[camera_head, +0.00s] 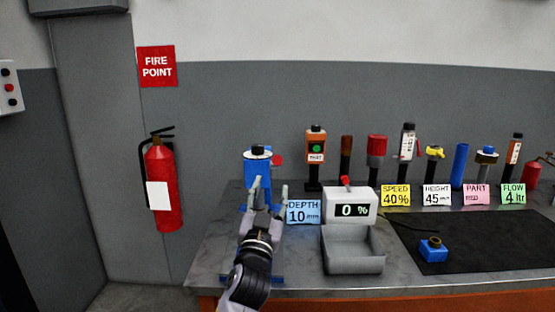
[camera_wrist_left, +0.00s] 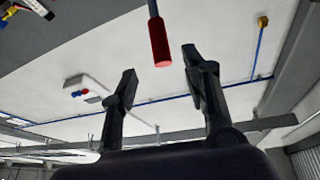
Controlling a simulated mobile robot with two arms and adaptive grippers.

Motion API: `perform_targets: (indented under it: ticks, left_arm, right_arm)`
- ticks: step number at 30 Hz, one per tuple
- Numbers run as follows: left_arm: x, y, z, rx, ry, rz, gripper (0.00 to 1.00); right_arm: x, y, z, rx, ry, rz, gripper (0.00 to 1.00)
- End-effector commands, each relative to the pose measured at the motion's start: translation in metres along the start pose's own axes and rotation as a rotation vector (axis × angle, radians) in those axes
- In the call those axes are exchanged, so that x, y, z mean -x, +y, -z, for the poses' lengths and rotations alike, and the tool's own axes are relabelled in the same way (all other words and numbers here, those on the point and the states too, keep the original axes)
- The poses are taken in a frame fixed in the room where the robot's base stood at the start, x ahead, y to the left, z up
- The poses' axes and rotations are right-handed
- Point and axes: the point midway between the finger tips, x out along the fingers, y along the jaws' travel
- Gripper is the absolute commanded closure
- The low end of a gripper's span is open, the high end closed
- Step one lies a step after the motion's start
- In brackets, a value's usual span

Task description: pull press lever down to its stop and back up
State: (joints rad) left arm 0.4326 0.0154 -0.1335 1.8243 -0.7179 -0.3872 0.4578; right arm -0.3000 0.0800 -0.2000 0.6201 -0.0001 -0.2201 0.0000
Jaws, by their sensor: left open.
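The blue press (camera_head: 257,163) stands at the left end of the bench, partly hidden behind my left gripper. The red grip of its lever (camera_head: 277,160) shows at the press's right side, just above my fingers. My left gripper (camera_head: 270,185) is open and empty in front of the press, its fingers pointing up. In the left wrist view, the red lever grip (camera_wrist_left: 159,42) hangs on a dark rod, in line with the gap between the open fingers (camera_wrist_left: 160,64). I cannot tell how far it is from them in depth. My right gripper is not in view.
A grey box with a "0 %" display (camera_head: 349,205) and an open tray (camera_head: 353,252) stand right of my gripper. A blue "DEPTH 10" card (camera_head: 303,212) is close by. Several tools line the back. A black mat (camera_head: 470,250) carries a blue block (camera_head: 433,250).

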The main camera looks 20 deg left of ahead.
Motion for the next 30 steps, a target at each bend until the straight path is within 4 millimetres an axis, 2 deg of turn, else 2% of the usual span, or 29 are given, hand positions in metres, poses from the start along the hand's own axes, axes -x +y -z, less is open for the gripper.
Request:
perform_targets:
  ticks: [1, 9, 15, 21, 30]
  left_arm:
    - [-0.013, -0.001, 0.002, -0.002, 0.001, 0.001, 0.57]
    - [-0.071, 0.0, 0.001, 0.0, 0.0, 0.0, 0.57]
    - [-0.1, 0.0, 0.0, -0.001, -0.001, 0.001, 0.57]
    - [-0.111, 0.0, -0.001, 0.0, -0.002, 0.0, 0.57]
    - [-0.112, 0.0, -0.001, 0.0, -0.002, 0.0, 0.58]
  right_arm:
    - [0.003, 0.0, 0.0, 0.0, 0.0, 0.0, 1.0]
    - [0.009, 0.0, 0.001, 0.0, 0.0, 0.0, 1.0]
    - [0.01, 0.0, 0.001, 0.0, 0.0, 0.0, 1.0]
    - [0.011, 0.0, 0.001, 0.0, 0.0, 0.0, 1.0]
    - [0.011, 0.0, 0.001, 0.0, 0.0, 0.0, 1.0]
